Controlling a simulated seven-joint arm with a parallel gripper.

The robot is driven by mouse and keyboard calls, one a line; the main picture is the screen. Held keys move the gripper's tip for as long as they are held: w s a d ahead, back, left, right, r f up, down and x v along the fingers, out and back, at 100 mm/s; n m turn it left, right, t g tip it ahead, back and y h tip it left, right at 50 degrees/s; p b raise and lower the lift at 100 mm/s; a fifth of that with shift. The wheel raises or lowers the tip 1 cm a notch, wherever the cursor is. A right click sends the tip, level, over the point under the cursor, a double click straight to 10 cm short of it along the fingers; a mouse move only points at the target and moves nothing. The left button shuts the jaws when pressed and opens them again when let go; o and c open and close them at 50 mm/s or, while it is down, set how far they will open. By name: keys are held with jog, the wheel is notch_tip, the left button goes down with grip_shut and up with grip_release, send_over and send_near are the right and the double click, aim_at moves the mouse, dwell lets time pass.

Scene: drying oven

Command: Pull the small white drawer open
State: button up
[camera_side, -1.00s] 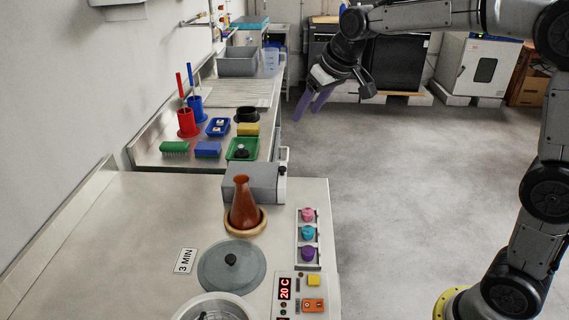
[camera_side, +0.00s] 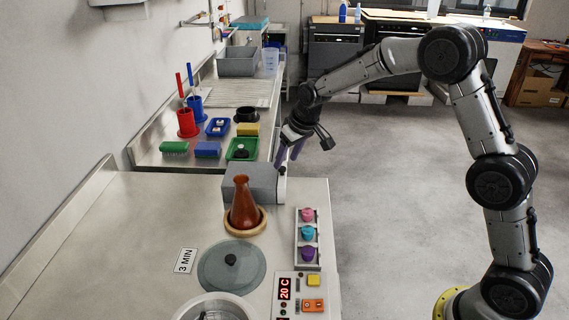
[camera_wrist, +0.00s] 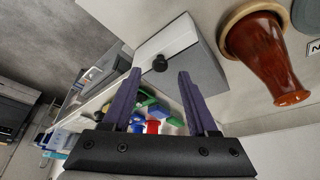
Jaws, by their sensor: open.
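The small drawer sits in a grey box on the near counter. Its white front (camera_wrist: 167,40) with a round black knob (camera_wrist: 160,63) shows in the wrist view. In the side view the grey housing (camera_side: 252,182) stands behind the brown flask, with the white front (camera_side: 282,188) at its right end. The drawer looks shut. My gripper (camera_side: 287,158) is open and empty, its purple fingers just beyond the box's right end. In the wrist view the fingertips (camera_wrist: 160,71) appear on either side of the knob; contact cannot be told.
A brown flask (camera_side: 244,208) stands on a wooden ring close to the box. A rack of coloured knobs (camera_side: 308,238) lies along the counter's right edge. Trays and brushes (camera_side: 208,148) occupy the far counter. The floor to the right (camera_side: 390,220) is clear.

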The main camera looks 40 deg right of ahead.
jog(key=shift+x, duration=1.5)
grip_shut()
dwell(0.4)
